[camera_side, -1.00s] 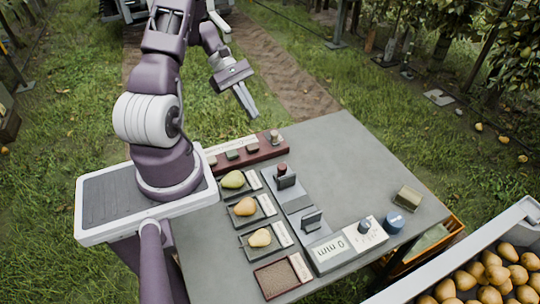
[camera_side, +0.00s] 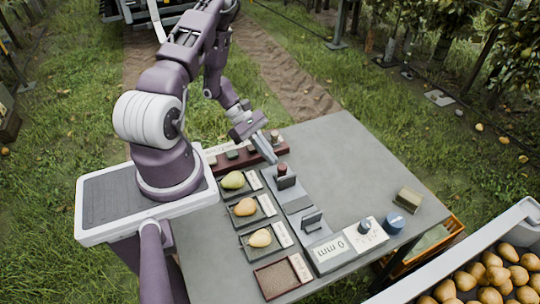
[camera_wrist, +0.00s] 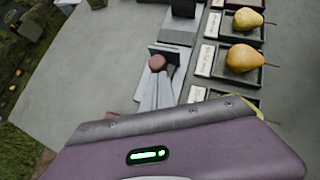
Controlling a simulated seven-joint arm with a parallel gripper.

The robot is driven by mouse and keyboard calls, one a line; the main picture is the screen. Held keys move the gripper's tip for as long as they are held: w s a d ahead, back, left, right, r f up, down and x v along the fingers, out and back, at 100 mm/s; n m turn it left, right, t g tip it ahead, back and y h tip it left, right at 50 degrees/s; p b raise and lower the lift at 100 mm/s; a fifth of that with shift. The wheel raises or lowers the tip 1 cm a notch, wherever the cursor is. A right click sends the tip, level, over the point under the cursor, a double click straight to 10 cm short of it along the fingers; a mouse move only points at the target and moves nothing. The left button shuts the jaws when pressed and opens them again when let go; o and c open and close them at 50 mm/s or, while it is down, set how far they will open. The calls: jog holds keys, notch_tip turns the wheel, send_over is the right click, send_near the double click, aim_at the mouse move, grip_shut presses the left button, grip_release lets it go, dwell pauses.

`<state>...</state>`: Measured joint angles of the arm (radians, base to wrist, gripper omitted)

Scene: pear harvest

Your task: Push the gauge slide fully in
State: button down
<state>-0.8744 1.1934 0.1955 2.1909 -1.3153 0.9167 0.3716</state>
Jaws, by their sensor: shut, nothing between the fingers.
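The gauge is a grey rail on the table with two dark upright plates. The slide (camera_side: 286,181) is at its back end, with a reddish-brown knob; the knob (camera_wrist: 157,62) also shows in the wrist view. The other plate (camera_side: 311,219) stands nearer the display block (camera_side: 331,252), which reads "0 mm". A gap of bare rail lies between the plates. My gripper (camera_side: 272,160) is shut and empty, pointing down just behind the knob. In the wrist view the fingertips (camera_wrist: 158,75) appear right at the knob; I cannot tell whether they touch.
Several pears in dark trays (camera_side: 251,213) line the left of the gauge. A dark red rack (camera_side: 240,158) stands behind, close to my gripper. A brown textured pad (camera_side: 276,280) lies in front. A blue knob (camera_side: 394,222) and a sponge-like block (camera_side: 408,198) sit right. The table's back right is clear.

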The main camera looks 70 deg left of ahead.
aim_at(285, 178)
jog(key=shift+w+d, duration=0.1)
jog(key=shift+d, duration=0.05)
jog(key=shift+d, duration=2.6)
